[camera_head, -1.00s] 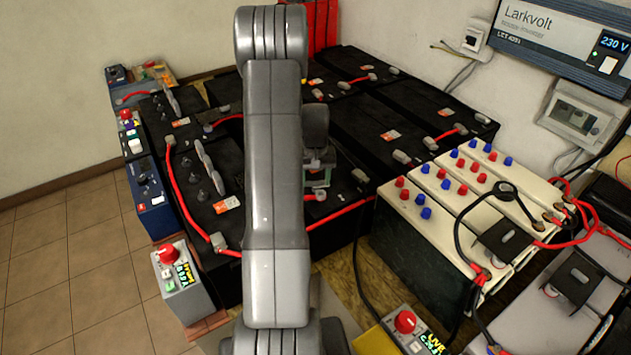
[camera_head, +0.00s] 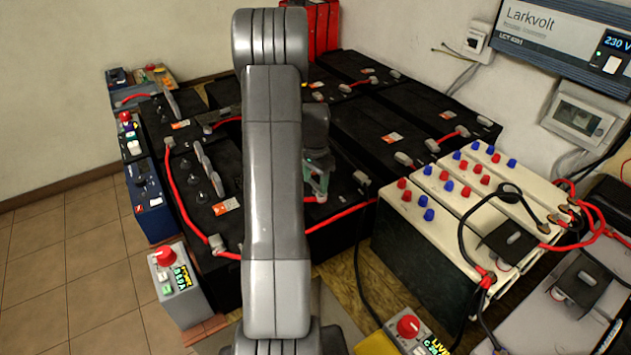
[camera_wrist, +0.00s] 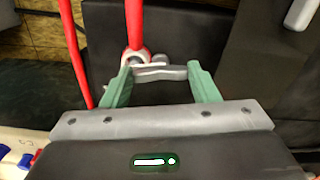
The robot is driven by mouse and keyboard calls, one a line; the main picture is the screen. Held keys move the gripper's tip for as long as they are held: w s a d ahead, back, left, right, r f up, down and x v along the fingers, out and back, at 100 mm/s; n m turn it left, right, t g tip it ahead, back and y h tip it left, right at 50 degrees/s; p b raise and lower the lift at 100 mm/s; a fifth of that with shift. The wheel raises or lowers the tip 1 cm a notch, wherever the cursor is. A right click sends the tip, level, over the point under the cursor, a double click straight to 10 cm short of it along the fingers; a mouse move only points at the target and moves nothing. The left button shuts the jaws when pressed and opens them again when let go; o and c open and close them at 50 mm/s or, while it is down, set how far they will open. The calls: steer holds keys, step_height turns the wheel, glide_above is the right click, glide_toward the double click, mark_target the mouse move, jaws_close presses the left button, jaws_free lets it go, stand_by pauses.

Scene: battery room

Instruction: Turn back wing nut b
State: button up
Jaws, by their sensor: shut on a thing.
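A grey metal wing nut (camera_wrist: 165,74) shows in the wrist view, lying across between my gripper's two green fingers. My gripper (camera_wrist: 160,80) is shut on it, with the fingers at its two ends. A ring lug (camera_wrist: 136,57) on the end of a red cable (camera_wrist: 134,22) sits right beside the nut, at its left end. In the head view my gripper (camera_head: 317,190) is low over a black battery's front edge, partly behind my arm. The nut cannot be made out there, and no letter shows on it.
Black batteries (camera_head: 376,134) with red cables fill the middle. Cream batteries (camera_head: 428,190) with red and blue caps stand to the right. Boxes with red knobs (camera_head: 183,284) stand at the front. An inverter (camera_head: 560,40) hangs on the wall. The tiled floor at left is clear.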

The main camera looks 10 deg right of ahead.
mark_target(315, 183)
steer(key=shift+m, duration=1.1)
steer(key=o, duration=1)
step_height(315, 183, up, 14)
steer(key=shift+f, duration=0.1)
step_height(315, 183, down, 14)
steer(key=shift+r, duration=0.1)
stand_by(0.5)
